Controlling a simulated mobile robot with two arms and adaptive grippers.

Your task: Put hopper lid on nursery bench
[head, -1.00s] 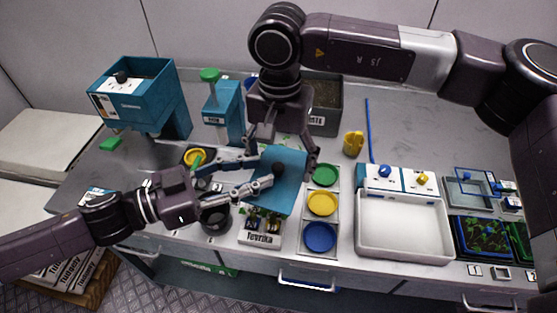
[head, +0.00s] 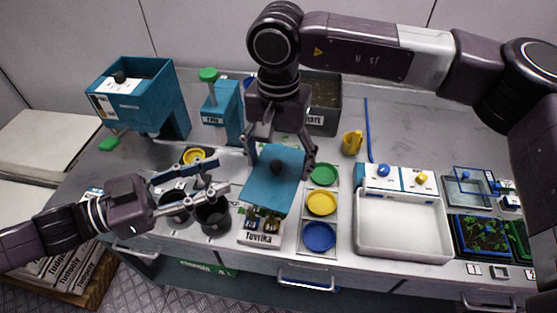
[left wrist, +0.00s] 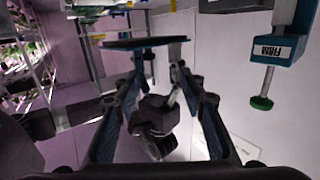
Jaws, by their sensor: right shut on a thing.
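The hopper lid (head: 268,194) is a flat teal square plate with a black knob. My right gripper (head: 280,158) is shut on it and holds it tilted above the middle of the nursery bench (head: 410,150). The lid shows nearly edge-on in the left wrist view (left wrist: 145,43). My left gripper (head: 222,176) is open and empty, to the left of the lid and apart from it. Its spread fingers also show in the left wrist view (left wrist: 153,70). The teal hopper (head: 150,100) stands open-topped at the back left.
Black pots (head: 212,218) stand below my left gripper. A box labelled Tuvrika (head: 262,239) is partly hidden under the lid. Green, yellow and blue discs (head: 321,203) lie just right of it. A white tray (head: 403,250) stands further right. The back right bench is mostly clear.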

